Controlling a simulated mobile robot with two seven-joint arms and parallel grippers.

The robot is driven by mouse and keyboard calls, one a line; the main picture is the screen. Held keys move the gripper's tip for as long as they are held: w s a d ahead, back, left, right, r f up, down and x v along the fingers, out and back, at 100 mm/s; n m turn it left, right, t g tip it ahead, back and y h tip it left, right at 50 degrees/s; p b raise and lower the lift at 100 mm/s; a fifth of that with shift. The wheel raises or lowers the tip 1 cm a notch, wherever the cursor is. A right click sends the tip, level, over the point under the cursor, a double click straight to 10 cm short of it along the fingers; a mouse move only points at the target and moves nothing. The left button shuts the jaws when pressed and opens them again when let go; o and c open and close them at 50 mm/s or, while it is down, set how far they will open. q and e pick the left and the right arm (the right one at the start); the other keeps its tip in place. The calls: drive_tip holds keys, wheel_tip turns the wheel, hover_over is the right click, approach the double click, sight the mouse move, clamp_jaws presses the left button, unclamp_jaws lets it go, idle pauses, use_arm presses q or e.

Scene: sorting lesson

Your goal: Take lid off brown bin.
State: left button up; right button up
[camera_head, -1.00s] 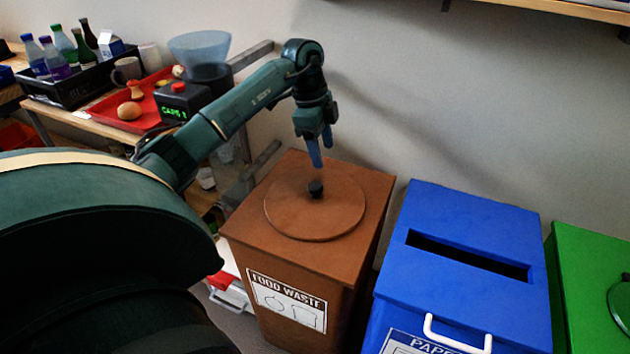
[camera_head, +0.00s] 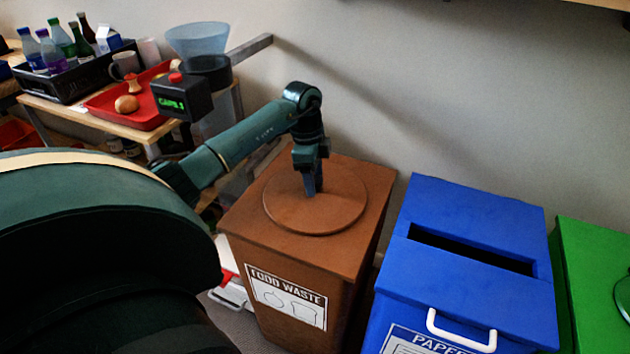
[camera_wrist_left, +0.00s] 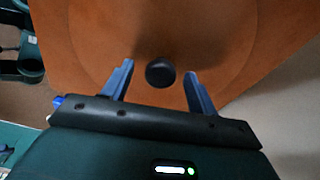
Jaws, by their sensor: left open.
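The brown bin (camera_head: 262,253) stands on the floor with a food waste label on its front. Its round brown lid (camera_head: 340,208) lies on top and also fills much of the left wrist view (camera_wrist_left: 215,35). The lid's dark round knob (camera_wrist_left: 160,72) shows between the fingertips in the left wrist view; in the head view the gripper hides it. My left gripper (camera_head: 313,190) points down over the lid's middle. It is open, with one blue finger on each side of the knob and a gap to each. My right gripper is not in view.
A blue paper bin (camera_head: 465,215) with a slot and white handle stands close on the right, then a green bin (camera_head: 595,270). At the back left, a table holds a red tray (camera_head: 150,118) and a black crate (camera_head: 65,88) of bottles. A wall is behind.

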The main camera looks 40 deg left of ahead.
use_arm(q)
drive_tip(key=shift+w+d+f, duration=0.1)
drive_tip(key=shift+f, duration=0.7)
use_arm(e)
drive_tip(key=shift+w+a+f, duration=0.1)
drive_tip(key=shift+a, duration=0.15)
use_arm(q)
drive_tip(key=c, duration=1.1)
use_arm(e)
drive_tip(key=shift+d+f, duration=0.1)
use_arm(q)
drive_tip(key=shift+r, duration=0.1)
drive_tip(key=shift+c, duration=0.2)
